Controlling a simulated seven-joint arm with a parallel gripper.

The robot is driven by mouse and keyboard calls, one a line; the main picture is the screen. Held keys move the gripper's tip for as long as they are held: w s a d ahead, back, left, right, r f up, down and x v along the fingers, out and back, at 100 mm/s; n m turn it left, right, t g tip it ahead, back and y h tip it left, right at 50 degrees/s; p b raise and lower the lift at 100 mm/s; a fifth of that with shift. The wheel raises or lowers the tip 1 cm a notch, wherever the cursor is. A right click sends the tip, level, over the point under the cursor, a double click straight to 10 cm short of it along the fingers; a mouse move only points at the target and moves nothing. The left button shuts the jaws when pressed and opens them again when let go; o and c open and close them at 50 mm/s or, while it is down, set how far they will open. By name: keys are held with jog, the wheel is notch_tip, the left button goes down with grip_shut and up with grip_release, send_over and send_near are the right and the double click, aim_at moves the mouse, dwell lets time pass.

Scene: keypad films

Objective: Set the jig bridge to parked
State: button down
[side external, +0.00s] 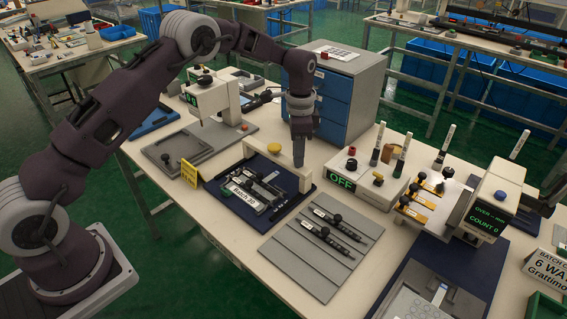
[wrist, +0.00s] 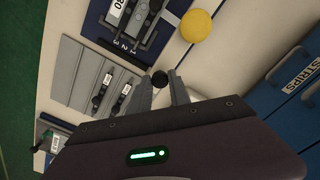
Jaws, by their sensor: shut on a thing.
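The jig has a dark blue base (side external: 222,196) with a labelled block and dark parts (side external: 250,187) on it. The cream jig bridge (side external: 262,159) stands across its back, with a yellow knob (side external: 274,148) on top. My gripper (side external: 299,162) points down at the bridge's right end. In the wrist view, my gripper (wrist: 162,84) has its fingers closed around a small black knob (wrist: 159,77), beside the jig's marked edge. The yellow knob also shows there (wrist: 195,25). In the side view the fingers hide the black knob.
A grey plate (side external: 300,265) with black-knobbed tools lies in front. A box reading OFF (side external: 362,184) stands to the right and a blue drawer cabinet (side external: 345,95) behind. A yellow sign (side external: 189,173) stands left of the jig. A white-headed machine (side external: 212,98) is at back left.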

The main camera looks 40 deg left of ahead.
jog(key=shift+w, duration=0.65)
jog(key=c, duration=1.2)
grip_release()
notch_tip(320, 180, up, 7)
jog(key=shift+r, duration=0.1)
